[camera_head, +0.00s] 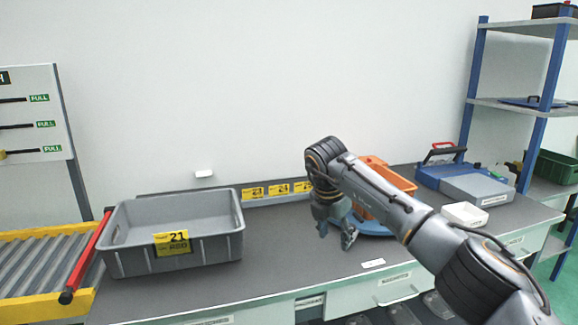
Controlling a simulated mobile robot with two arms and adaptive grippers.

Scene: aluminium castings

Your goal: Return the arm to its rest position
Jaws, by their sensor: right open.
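My right arm reaches in from the lower right over the workbench (275,268). Its gripper (336,240) points down above the bench, in front of the orange bin and beside a blue round thing (371,226). The right gripper is open, and I see nothing between its fingers. My left gripper is not in view.
A grey crate (130,259) labelled 21 stands on the bench's left part, beside a roller conveyor (45,262) with a red bar. An orange bin (402,183), a white tray (464,214) and a blue-grey case (478,190) stand to the right. Bare bench lies between crate and gripper.

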